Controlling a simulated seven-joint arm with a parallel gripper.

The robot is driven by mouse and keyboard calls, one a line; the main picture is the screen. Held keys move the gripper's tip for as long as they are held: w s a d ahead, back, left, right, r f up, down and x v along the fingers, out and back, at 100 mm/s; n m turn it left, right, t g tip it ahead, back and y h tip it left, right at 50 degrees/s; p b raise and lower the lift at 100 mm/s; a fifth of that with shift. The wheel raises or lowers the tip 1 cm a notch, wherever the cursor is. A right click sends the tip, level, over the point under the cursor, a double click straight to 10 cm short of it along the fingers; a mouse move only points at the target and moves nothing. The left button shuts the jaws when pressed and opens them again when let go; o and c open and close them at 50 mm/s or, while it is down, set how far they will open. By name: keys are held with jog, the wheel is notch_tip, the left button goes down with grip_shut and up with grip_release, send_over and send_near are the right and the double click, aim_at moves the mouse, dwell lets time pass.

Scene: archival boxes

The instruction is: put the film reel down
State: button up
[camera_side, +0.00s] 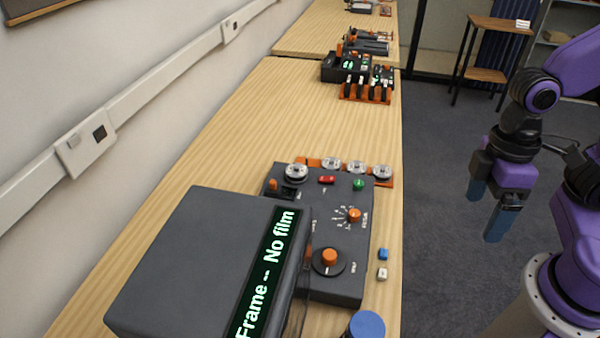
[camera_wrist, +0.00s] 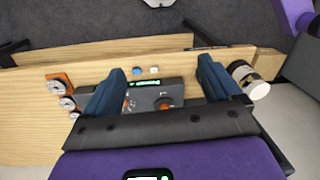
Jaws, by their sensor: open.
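Several silver film reels show in the side view. One reel (camera_side: 296,172) is at the far left corner of the dark control panel (camera_side: 338,285); whether it sits on the panel or just behind is hard to tell. Other reels (camera_side: 330,164) stand in a row on an orange rack (camera_side: 314,161) behind the panel. In the wrist view, reels (camera_wrist: 57,87) show at the left. My gripper (camera_side: 487,208) is open and empty, its blue fingers pointing down, to the right of the table and clear of it. Its fingers also show in the wrist view (camera_wrist: 160,82).
A dark viewer (camera_side: 200,260) displays "Frame -- No film". A blue block (camera_side: 383,254), a white block (camera_side: 382,273) and a blue-topped cylinder (camera_side: 367,325) stand near the table's right edge. More devices (camera_side: 355,70) are farther back. The table (camera_side: 240,125) between is bare.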

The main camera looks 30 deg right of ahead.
jog(key=w+a+f+m+g+y, duration=0.2)
jog(key=w+a+m+y, duration=0.1)
jog(key=w+m, duration=0.55)
jog(key=w+a+f+m+g+y, duration=0.2)
jog(key=w+f+m+y, duration=0.1)
jog(key=w+m, duration=0.6)
jog(key=w+d+f+m+t+y, duration=0.4)
jog(key=w+d+m, duration=0.3)
jog(key=w, duration=0.4)
jog(key=w+d+f+m+t+y, duration=0.3)
jog(key=w+d+f+m+t, duration=0.25)
jog(key=w, duration=0.45)
jog(key=m+g, duration=0.1)
send_near(309, 174)
jog(key=a, duration=0.1)
jog(key=w+a, duration=0.1)
jog(key=a+r, duration=0.1)
jog(key=a, duration=0.1)
jog(key=shift+w, duration=0.25)
jog(key=shift+s+x, duration=0.15)
jog(key=shift+x, duration=1.2)
jog(key=shift+s+x, duration=0.1)
jog(key=shift+x, duration=1.3)
jog(key=c, duration=1.5)
